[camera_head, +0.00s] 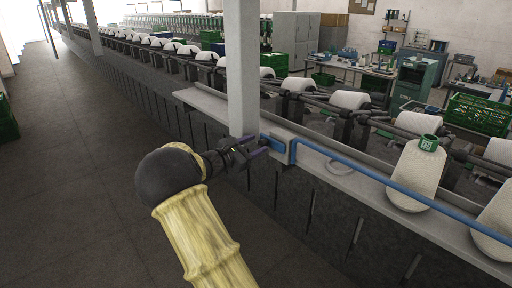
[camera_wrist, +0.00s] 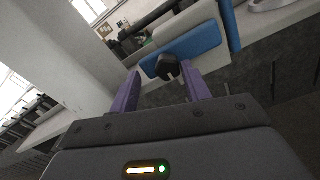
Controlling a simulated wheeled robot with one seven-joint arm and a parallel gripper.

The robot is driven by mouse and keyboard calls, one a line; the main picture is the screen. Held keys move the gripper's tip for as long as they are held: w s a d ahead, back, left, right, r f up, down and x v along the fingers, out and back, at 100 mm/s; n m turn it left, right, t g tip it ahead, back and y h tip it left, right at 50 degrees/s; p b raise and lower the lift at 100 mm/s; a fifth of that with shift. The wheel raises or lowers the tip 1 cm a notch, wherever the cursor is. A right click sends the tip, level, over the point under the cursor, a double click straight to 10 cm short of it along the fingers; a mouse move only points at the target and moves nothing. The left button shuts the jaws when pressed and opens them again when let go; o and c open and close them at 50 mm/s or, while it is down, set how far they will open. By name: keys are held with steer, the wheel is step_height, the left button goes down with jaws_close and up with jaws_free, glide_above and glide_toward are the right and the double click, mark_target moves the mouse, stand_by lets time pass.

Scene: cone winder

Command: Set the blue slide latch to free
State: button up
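The blue slide latch (camera_head: 272,143) sits at the left side of a pale box on the ledge, beside the white post. In the wrist view it shows as a blue plate (camera_wrist: 190,45) with a black knob (camera_wrist: 167,67) in front of it. My gripper (camera_head: 260,146) is at the latch, seen from the side. In the wrist view the purple fingers of my gripper (camera_wrist: 162,74) are apart, with the knob between or just beyond their tips. Gaps show on both sides of the knob. Whether a finger touches it cannot be told.
A white post (camera_head: 241,70) stands right behind my gripper. A white cone with a green top (camera_head: 415,175) stands to the right. The floor (camera_head: 75,150) at left is clear.

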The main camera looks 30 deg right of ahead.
steer(key=shift+s+d+f, duration=0.1)
steer(key=shift+s+d, duration=0.1)
steer(key=shift+s, duration=0.1)
steer(key=shift+a+f+b, duration=0.1)
steer(key=shift+a+b, duration=0.2)
steer(key=shift+a, duration=0.05)
steer(key=s+a+b, duration=0.2)
steer(key=a+b, duration=0.4)
steer(key=a, duration=1)
steer(key=shift+s+a, duration=0.15)
steer(key=shift+a, duration=0.25)
